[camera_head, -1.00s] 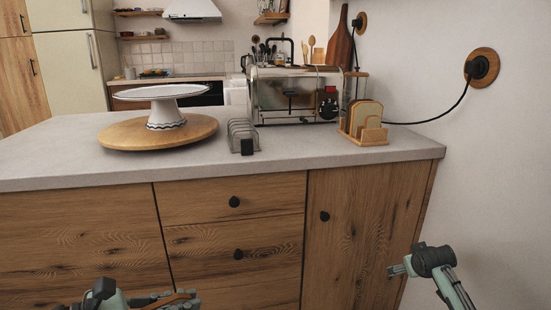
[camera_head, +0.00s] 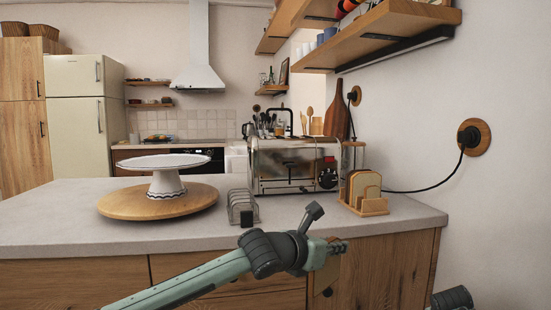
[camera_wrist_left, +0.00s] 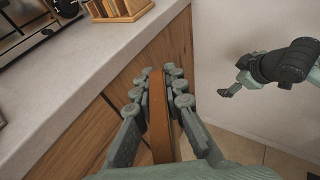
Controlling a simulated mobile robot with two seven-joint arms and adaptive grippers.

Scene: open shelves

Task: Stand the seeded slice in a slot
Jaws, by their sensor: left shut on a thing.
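My left gripper (camera_head: 338,248) is in front of the counter's edge, at the right. In the left wrist view its fingers (camera_wrist_left: 160,88) are shut on a thin brown slice (camera_wrist_left: 159,125), seen edge-on and hanging down between them. I cannot make out seeds on it. A grey wire rack with upright slots (camera_head: 242,207) stands on the counter, left of the gripper. A wooden holder (camera_head: 374,208) with bread slices (camera_head: 361,185) stands further right; it also shows in the left wrist view (camera_wrist_left: 125,12). My right gripper (camera_wrist_left: 230,91) is seen small; its jaw state is unclear.
A steel toaster (camera_head: 284,166) stands behind the rack. A white cake stand (camera_head: 165,162) on a round wooden board (camera_head: 125,205) is at the left. Wall shelves (camera_head: 395,22) hang above right. The countertop (camera_head: 60,225) is bare near its front edge.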

